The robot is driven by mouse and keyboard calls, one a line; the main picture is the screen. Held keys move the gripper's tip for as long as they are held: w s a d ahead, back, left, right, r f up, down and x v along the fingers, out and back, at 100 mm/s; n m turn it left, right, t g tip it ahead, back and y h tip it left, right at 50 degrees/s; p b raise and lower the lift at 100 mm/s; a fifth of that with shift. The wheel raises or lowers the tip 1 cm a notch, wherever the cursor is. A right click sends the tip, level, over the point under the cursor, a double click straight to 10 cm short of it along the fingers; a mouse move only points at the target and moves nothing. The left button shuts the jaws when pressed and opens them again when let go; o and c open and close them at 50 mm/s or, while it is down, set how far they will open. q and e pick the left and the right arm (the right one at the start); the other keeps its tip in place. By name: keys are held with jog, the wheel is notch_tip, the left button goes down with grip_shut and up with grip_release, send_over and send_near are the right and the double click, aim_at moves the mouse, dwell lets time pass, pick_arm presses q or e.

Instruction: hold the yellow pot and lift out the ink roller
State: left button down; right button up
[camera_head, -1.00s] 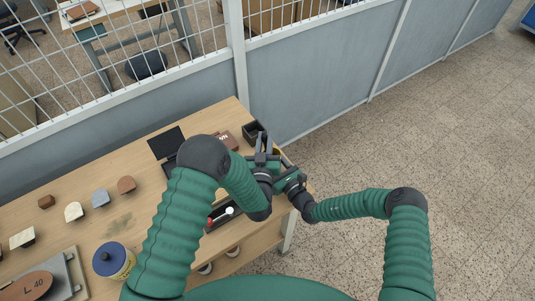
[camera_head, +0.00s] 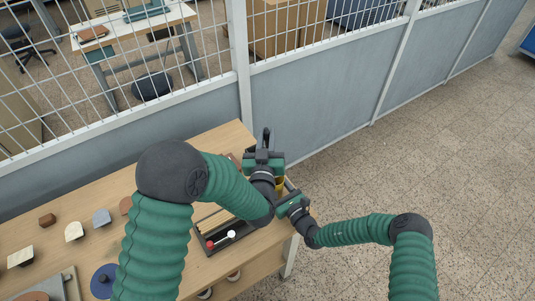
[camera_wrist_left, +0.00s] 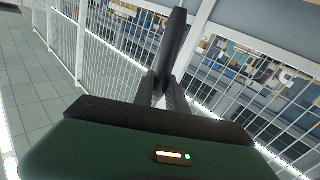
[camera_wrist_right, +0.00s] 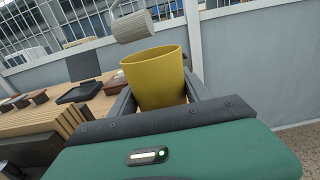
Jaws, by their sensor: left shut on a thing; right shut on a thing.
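The yellow pot (camera_wrist_right: 156,80) stands upright between the two fingers of my right gripper (camera_wrist_right: 158,98), which is shut on it. In the head view only a sliver of the pot (camera_head: 281,186) shows beside my right gripper (camera_head: 286,194). The ink roller's pale ribbed cylinder (camera_wrist_right: 132,27) hangs above the pot's rim, clear of it and toward its left side. My left gripper (camera_head: 265,148) is shut on the roller's dark handle (camera_wrist_left: 172,45), higher than the right gripper. The inside of the pot is mostly hidden.
A grey partition with white mesh (camera_head: 320,102) stands behind the table. The floor at right is open.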

pick_arm(q)
notch_tip(320, 180, up, 5)
jog(key=shift+d+r, duration=0.15)
jog(key=shift+r, duration=0.05)
pick_arm(e)
jog(key=o, duration=1.4)
pick_arm(q)
jog(key=shift+d, duration=0.1)
pick_arm(e)
jog(key=v, duration=1.1)
jog(key=shift+s+d, duration=0.25)
jog(key=shift+s, duration=0.05)
jog(key=shift+s+d+f, duration=0.1)
pick_arm(q)
jog(key=shift+f, duration=0.1)
